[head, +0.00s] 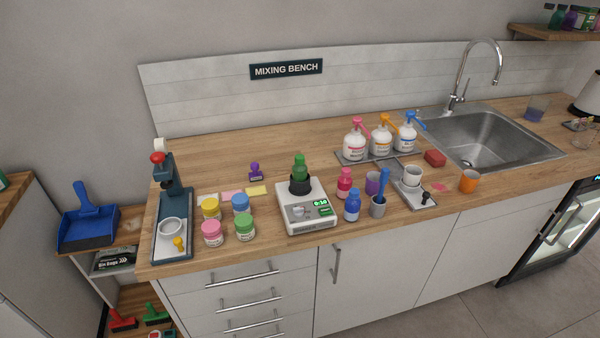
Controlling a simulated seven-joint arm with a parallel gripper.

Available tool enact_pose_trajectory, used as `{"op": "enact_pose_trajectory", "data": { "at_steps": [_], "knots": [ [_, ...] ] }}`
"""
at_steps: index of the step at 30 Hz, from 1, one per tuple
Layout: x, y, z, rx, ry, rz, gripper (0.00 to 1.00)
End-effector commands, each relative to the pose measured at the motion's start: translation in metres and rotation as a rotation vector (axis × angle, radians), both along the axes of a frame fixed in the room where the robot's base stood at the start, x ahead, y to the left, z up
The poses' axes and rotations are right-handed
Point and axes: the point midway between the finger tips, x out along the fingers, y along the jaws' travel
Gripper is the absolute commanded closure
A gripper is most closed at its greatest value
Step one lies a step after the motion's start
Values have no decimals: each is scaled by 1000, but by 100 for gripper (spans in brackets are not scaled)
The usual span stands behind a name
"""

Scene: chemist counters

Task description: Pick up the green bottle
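A green bottle (300,166) stands upright on the white scale (307,219) in the middle of the counter. Its lower part is hidden by a black cup or ring (300,186); I cannot tell whether it sits inside it or behind it. The scale has a small green lit display. Dark green bottles (557,18) also show on the wall shelf at the top right, partly cut off. My gripper is not in view.
Left of the scale are several coloured-lid jars (244,228), a purple stamp (256,171) and a press (172,220). Close on its right are a red bottle (345,184) and a blue bottle (352,207). Pump bottles (381,142) stand further back. The wood behind the scale is clear.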

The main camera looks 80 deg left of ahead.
Motion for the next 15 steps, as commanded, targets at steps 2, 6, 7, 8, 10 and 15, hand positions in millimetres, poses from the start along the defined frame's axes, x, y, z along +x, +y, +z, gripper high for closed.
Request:
{"op": "enact_pose_trajectory", "data": {
  "at_steps": [2,6,7,8,10,15],
  "knots": [
    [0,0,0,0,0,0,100],
    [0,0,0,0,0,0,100],
    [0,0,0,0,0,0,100],
    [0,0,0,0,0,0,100],
    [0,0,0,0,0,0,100],
    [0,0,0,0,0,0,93]
  ]
}}
